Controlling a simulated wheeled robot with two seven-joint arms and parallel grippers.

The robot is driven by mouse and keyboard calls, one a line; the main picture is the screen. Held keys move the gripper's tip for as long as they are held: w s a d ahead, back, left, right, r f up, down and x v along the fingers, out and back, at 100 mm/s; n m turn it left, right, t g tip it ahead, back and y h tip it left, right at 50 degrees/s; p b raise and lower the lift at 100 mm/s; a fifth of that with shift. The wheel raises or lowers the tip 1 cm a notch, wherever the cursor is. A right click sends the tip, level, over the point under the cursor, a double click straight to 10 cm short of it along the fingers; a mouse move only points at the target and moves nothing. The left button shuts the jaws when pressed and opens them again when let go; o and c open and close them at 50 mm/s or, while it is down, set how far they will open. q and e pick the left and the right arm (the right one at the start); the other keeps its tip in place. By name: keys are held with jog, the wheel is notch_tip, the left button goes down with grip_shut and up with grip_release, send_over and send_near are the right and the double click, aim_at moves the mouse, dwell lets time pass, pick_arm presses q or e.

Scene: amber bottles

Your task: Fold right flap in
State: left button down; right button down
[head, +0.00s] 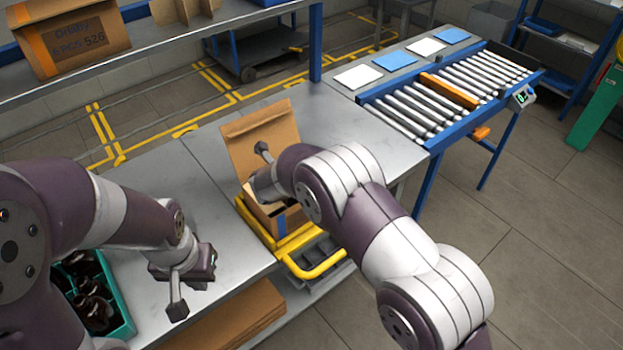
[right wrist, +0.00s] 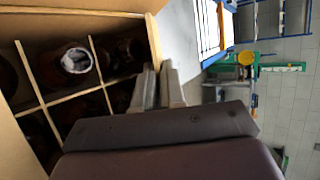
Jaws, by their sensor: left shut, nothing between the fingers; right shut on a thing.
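The open cardboard box (head: 258,213) sits in a yellow frame at the table's edge, its tall back flap (head: 250,148) upright. The right wrist view shows bottles (right wrist: 76,61) between pale dividers (right wrist: 98,62) inside it. My right gripper (right wrist: 163,88) is shut at the box's right edge, on what appears to be the right flap (right wrist: 153,38), seen nearly edge-on. My right arm hides these fingers and much of the box in the head view. My left gripper (head: 207,266) is shut and empty, above the table left of the box.
A green crate of amber bottles (head: 97,308) stands at lower left. A roller conveyor (head: 440,95) with an orange bar is at right. The yellow frame (head: 318,264) has a protruding handle. Bare metal table (head: 160,180) lies left of the box.

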jog(key=shift+a+f+h+b, duration=0.1)
jog(key=shift+f+h+b, duration=0.2)
jog(key=shift+f, duration=0.05)
jog(key=shift+r+t, duration=0.3)
jog(key=c, duration=1.3)
grip_release()
pick_arm(q)
jog(key=shift+f, duration=0.8)
pick_arm(e)
jog(key=shift+s, duration=0.1)
jog(key=shift+f, duration=0.1)
